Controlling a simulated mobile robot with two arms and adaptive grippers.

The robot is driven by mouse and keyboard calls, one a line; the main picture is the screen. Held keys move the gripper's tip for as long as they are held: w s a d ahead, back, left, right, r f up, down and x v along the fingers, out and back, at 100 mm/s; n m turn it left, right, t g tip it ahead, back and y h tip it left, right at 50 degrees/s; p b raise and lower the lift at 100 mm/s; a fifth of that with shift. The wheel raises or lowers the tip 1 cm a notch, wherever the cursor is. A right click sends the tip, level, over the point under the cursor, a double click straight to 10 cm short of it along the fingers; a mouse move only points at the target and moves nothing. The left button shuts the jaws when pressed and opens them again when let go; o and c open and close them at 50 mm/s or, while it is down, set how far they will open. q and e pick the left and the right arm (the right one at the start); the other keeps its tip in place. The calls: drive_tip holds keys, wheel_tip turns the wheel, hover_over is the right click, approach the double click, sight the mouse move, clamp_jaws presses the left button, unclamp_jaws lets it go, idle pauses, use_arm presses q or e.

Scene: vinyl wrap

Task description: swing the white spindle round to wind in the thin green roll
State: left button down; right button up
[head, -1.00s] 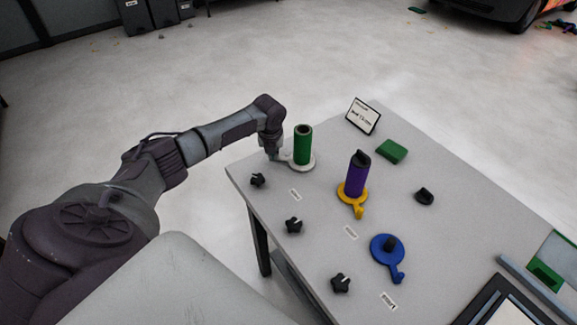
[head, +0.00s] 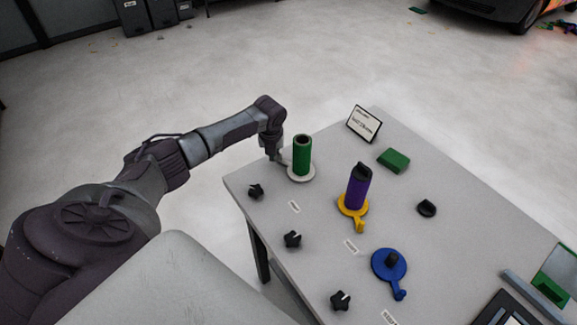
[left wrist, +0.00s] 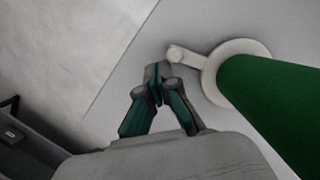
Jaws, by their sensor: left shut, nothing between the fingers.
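In the left wrist view, the spindle's white disc (left wrist: 211,84) has a short crank arm ending in a round knob (left wrist: 176,53). The green roll (left wrist: 275,105) rises at the right. My left gripper (head: 277,157) is low beside the spindle, on its left. Its fingers (left wrist: 157,74) are shut and empty, right by the knob; I cannot tell whether they touch it. My right gripper is out of view.
A purple roll (head: 358,187) stands on a yellow spindle (head: 350,209); a blue spindle (head: 384,272) holds no roll. Black star knobs (head: 292,239) line the table's near left side.

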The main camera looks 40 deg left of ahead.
use_arm(q)
drive_tip(key=shift+w+a, duration=0.1)
drive_tip(key=shift+w, duration=0.15)
idle(0.7)
